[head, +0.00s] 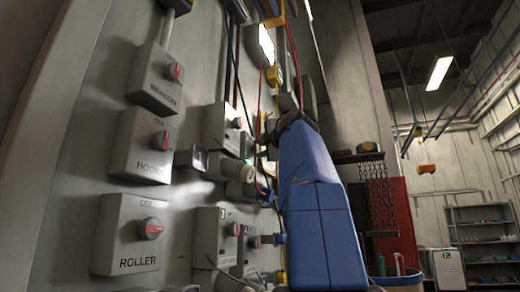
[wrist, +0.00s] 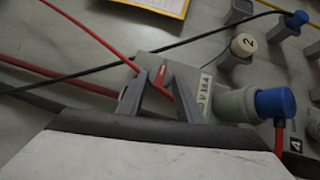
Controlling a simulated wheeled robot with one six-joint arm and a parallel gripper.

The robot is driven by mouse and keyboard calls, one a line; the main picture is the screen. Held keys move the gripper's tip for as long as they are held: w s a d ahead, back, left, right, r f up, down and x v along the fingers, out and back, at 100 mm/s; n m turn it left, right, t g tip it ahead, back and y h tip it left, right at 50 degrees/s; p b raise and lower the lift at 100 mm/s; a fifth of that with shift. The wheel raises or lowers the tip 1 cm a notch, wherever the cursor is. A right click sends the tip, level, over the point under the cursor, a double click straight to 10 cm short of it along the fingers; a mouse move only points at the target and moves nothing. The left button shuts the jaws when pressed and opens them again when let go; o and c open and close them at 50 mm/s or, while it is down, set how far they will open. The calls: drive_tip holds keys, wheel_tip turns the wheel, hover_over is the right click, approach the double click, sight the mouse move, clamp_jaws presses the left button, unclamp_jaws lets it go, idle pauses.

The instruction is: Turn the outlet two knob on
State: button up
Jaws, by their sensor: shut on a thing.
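In the wrist view, my gripper (wrist: 161,79) is shut on a small knob (wrist: 164,71) with a red bar, one finger on each side. The knob sits on a grey outlet box (wrist: 131,97) with a partly hidden "16A" label. A grey socket with a blue plug (wrist: 272,103) is beside it. A round cap marked 2 (wrist: 244,44) is up and to the right; I cannot tell from the label which outlet the held knob belongs to. In the head view, my blue arm hides the gripper's contact.
Switch boxes marked beacon (head: 152,88), hooks (head: 138,158) and roller (head: 124,245) line the wall at left. Red and black cables (wrist: 80,66) cross the panel near my gripper. Another blue plug (wrist: 297,18) is at the upper right. Shelves (head: 482,240) stand far right.

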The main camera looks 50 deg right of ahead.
drive_tip(key=o, duration=1)
drive_tip(key=shift+o, duration=0.2)
drive_tip(key=v, duration=1.7)
drive_tip(key=shift+s+f, duration=0.1)
drive_tip(key=shift+a, duration=0.1)
